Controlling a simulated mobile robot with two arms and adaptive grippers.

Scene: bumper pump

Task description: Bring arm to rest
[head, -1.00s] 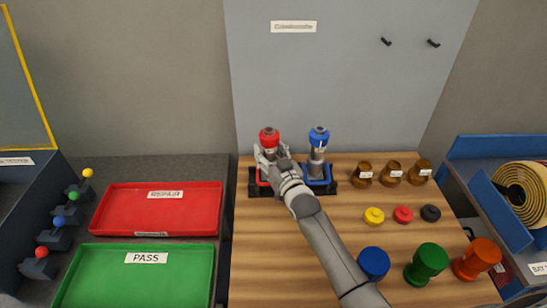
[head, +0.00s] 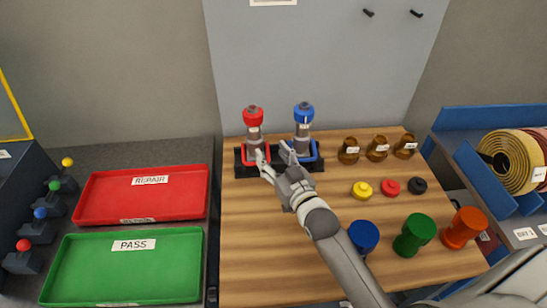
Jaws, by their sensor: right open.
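My right arm reaches in from the lower right in the head view. My right gripper (head: 274,160) is open and empty, with its fingers apart, in front of the black rack. The red-topped bumper pump (head: 253,120) stands upright in the rack behind the left finger. The blue-topped bumper pump (head: 304,113) stands upright beside it on the right. The gripper looks clear of both bodies, though I cannot tell if a finger touches the rack's front. My left gripper does not show.
A red REPAIR tray (head: 145,207) and a green PASS tray (head: 125,286) lie at left. Brown jars (head: 377,148), small discs (head: 391,187) and blue, green (head: 414,236) and orange cylinders stand on the wooden bench (head: 260,260) at right. The bench's left front is clear.

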